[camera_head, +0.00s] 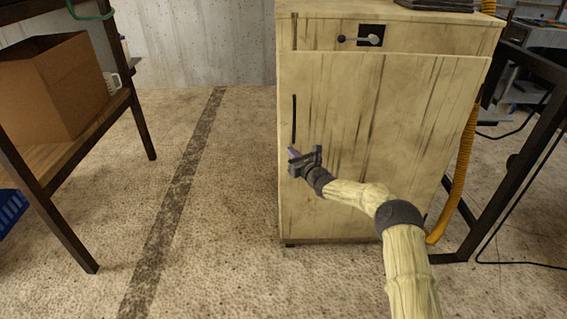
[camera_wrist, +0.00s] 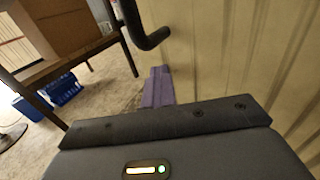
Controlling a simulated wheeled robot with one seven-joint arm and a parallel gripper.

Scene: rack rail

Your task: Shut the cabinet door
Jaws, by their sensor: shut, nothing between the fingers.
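The cream cabinet (camera_head: 400,36) stands in the middle of the head view. Its door (camera_head: 400,110) fills the front below the top panel and looks closed or nearly so; I cannot tell whether a small gap remains. A dark vertical handle (camera_head: 294,118) is near the door's left edge; it also shows in the wrist view (camera_wrist: 152,38). My gripper (camera_head: 293,154) is at the door's left side, just below the handle. Its purple fingers (camera_wrist: 158,88) are together and empty, beside the door face. Whether they touch the door is unclear.
A shelf rack with a cardboard box (camera_head: 50,85) and a white mug (camera_head: 112,82) stands at left, with a blue crate (camera_head: 10,212) low down. A yellow hose (camera_head: 459,185) and dark frame are at right. Floor left of the cabinet is clear.

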